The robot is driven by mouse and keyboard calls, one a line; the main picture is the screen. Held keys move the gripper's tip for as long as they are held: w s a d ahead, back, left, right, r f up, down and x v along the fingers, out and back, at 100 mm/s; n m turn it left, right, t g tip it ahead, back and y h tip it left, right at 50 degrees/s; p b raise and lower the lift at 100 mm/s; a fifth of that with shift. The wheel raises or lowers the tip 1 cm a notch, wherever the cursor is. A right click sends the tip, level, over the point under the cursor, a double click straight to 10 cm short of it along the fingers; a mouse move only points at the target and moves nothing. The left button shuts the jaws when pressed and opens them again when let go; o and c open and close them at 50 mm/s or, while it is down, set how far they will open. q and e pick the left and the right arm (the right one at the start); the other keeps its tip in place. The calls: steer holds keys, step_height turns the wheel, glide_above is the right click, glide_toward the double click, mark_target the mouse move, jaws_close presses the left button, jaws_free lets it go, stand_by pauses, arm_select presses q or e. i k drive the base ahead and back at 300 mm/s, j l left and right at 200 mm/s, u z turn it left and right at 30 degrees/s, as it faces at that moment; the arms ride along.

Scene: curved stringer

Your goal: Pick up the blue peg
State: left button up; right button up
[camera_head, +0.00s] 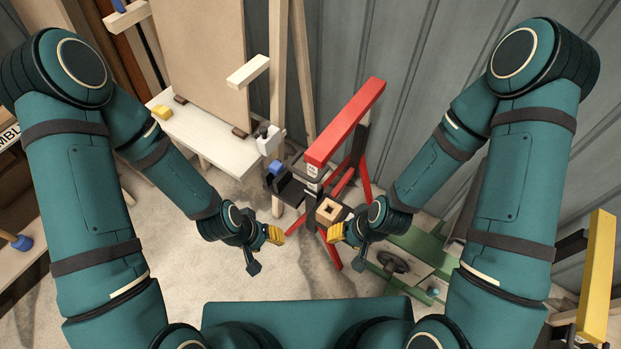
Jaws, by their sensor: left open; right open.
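A small blue piece (275,167), which looks like the blue peg, stands on a black holder (290,188) near the centre. Its lower part is hidden. Another blue-ended piece (21,243) shows at the far left edge. My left gripper (275,235) is open, below the blue piece in the picture and apart from it. My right gripper (336,233) is open, just below a wooden block with a square hole (329,210). I cannot tell whether it touches the block. Nothing shows held in either gripper.
A red beam (345,122) on red legs rises behind the grippers. A white bench (213,140) with a tan board (200,50) stands at the left. A green machine with a handwheel (392,262) is at the right. A yellow beam (597,275) is far right. Bare floor lies between.

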mark_target(277, 167)
steer(key=i+j+z, duration=0.1)
steer(key=z, duration=0.25)
steer(key=i+j+z, duration=0.1)
steer(key=j+z, duration=0.35)
steer(key=z, duration=0.25)
steer(key=i, duration=0.05)
